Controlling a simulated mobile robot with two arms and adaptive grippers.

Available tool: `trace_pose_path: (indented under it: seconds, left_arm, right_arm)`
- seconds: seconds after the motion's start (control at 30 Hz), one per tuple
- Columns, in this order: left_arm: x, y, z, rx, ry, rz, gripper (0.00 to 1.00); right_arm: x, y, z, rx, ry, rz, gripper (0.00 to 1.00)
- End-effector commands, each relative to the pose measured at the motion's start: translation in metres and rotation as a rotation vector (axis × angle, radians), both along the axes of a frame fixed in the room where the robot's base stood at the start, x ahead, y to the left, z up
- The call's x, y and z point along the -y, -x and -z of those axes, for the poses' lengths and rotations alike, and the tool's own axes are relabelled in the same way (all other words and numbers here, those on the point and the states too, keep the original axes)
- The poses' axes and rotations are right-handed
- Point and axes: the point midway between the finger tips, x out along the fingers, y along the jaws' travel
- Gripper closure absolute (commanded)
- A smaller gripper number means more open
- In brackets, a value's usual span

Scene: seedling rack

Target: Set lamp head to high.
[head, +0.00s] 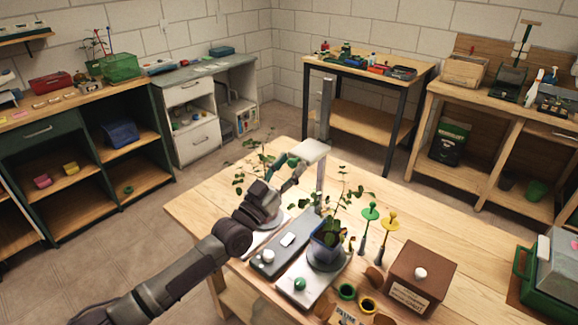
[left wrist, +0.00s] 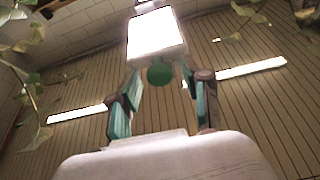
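The lamp head (head: 311,152) is a pale flat panel on a grey upright post (head: 326,100) above the wooden table. In the left wrist view the lamp head (left wrist: 155,35) glows white, with a round green knob (left wrist: 159,74) at its near edge. My left gripper (head: 288,166) reaches up to the lamp head from the left. In the left wrist view its two teal-padded fingers (left wrist: 161,82) are open, one on each side of the knob, with gaps visible. Whether the knob lies fully between the fingertips is hard to tell. My right gripper is not in view.
A potted plant (head: 327,236) stands on a pale base close right of my left arm; another plant's leaves show behind the gripper. A grey control strip (head: 285,250), green and yellow tools (head: 369,213) and a brown box (head: 420,275) occupy the table. The table's left corner is clear.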

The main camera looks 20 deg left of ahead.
Motion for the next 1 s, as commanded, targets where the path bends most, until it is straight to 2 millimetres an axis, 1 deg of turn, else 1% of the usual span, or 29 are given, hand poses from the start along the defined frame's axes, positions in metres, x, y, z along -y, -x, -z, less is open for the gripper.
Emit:
trace_pose_path:
  seconds: [0.03, 0.2, 0.27, 0.57, 0.67, 0.9, 1.0]
  left_arm:
    - [0.000, 0.000, 0.000, 0.000, 0.000, 0.000, 0.63]
    - [0.000, 0.000, 0.000, 0.000, 0.000, 0.000, 0.92]
    - [0.000, 0.000, 0.000, 0.000, 0.000, 0.000, 1.00]
    - [0.000, 0.000, -0.002, 0.001, 0.000, 0.000, 1.00]
    - [0.000, 0.000, -0.017, 0.003, 0.000, 0.000, 1.00]
    - [0.000, 0.000, -0.082, 0.004, 0.002, -0.001, 1.00]
    - [0.000, 0.000, -0.104, 0.004, 0.001, -0.001, 1.00]
  right_arm:
    - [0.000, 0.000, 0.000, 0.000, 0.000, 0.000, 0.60]
    - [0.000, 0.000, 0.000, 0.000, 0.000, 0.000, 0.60]
    - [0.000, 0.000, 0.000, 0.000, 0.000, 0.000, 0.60]
    - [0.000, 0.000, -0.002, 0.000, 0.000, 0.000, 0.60]
    - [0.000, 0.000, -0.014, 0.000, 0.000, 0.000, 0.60]
    - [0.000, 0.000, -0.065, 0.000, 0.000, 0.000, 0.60]
    - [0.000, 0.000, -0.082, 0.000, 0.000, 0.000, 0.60]
